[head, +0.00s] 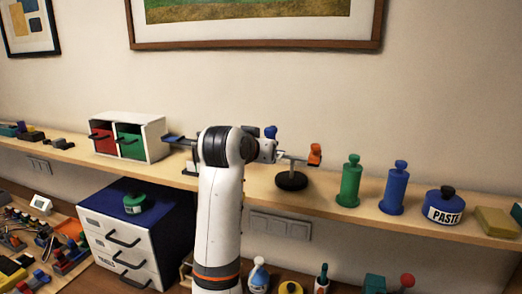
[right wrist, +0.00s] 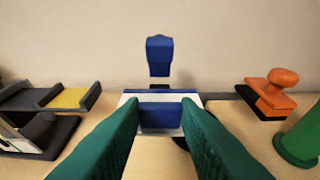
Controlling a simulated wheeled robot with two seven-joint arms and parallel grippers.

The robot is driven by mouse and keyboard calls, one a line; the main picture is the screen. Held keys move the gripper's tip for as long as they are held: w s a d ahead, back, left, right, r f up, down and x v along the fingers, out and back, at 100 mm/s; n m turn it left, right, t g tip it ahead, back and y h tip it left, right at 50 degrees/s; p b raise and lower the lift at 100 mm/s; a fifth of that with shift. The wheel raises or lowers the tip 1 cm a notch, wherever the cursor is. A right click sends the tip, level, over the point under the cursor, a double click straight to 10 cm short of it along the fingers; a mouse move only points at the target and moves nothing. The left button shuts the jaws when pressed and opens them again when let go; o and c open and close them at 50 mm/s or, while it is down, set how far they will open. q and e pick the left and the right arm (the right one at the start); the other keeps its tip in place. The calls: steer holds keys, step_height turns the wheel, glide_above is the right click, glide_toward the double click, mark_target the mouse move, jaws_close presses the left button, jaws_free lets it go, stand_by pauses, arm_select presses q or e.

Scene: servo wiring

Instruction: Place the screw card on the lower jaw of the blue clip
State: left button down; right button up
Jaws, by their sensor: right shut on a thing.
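My right gripper (right wrist: 161,117) is shut on a white card with a blue panel, likely the screw card (right wrist: 160,98), held by its sides between the green fingers. The blue clip (right wrist: 160,52) stands straight ahead, just beyond the card in the right wrist view. Its upper jaw shows; its lower jaw is mostly hidden behind the card, so I cannot tell whether they touch. In the head view the blue clip (head: 271,131) shows above my right wrist, and the arm hides the card. My left gripper is not in view.
An orange clip (right wrist: 277,86) is right of the blue one, on a stand with a round black base (head: 291,181). A grey tray with a yellow piece (right wrist: 68,98) is at left. Green (head: 349,181) and blue (head: 394,188) bottles stand along the shelf to the right.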

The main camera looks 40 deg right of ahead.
steer(key=shift+a+f, duration=0.1)
steer(key=shift+f, duration=0.1)
steer(key=o, duration=0.8)
steer(key=shift+w+d+f, duration=0.1)
steer(key=shift+w+d, duration=0.05)
steer(key=shift+d, duration=0.05)
steer(key=shift+o, duration=1.2)
steer(key=shift+d, duration=0.2)
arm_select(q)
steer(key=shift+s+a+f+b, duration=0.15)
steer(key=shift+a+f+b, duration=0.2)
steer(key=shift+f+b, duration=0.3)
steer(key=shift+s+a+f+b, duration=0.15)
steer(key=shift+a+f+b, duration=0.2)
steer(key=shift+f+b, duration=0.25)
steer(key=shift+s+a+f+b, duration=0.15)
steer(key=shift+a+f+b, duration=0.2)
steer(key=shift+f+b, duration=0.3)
arm_select(e)
steer(key=v, duration=1.2)
steer(key=shift+r, duration=0.25)
